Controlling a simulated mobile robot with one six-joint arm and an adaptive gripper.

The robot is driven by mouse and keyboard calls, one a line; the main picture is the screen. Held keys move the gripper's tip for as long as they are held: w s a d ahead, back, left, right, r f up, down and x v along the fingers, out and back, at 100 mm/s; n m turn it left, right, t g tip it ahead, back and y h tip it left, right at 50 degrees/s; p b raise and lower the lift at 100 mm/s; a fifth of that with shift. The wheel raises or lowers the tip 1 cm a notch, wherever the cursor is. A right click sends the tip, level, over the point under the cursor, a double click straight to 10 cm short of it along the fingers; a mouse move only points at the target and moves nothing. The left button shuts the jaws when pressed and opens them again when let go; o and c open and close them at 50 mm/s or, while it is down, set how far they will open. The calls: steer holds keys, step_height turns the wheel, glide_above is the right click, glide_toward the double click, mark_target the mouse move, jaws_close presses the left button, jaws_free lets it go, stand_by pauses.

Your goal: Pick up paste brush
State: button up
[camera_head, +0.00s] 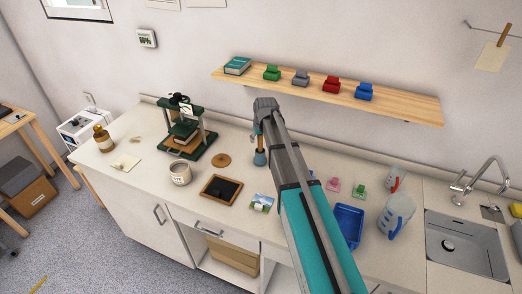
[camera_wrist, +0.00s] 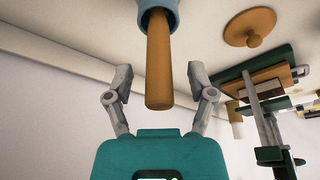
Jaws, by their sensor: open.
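The paste brush shows as a wooden handle (camera_wrist: 160,58) standing in a small blue pot (camera_head: 260,158) on the counter; its bristle end is hidden. The pot's rim also shows at the top of the wrist view (camera_wrist: 159,12). The handle is a thin strip in the head view (camera_head: 259,143), partly behind my arm. My gripper (camera_wrist: 159,76) is open, with one finger on each side of the handle's free end in the picture. Gaps show on both sides. Whether the handle lies at the fingers' depth I cannot tell. In the head view my gripper (camera_head: 265,104) is above the pot.
A green press (camera_head: 183,140) stands left of the pot, with a round wooden lid (camera_head: 221,159) between. A wooden shelf (camera_head: 405,103) with several coloured stamps runs behind my arm. A grey cup (camera_head: 180,176) and dark tray (camera_head: 222,190) lie in front.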

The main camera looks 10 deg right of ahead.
stand_by(0.4)
jaws_close()
steer(key=shift+r, duration=0.15)
step_height(320, 180, up, 28)
steer(key=p, duration=2.8)
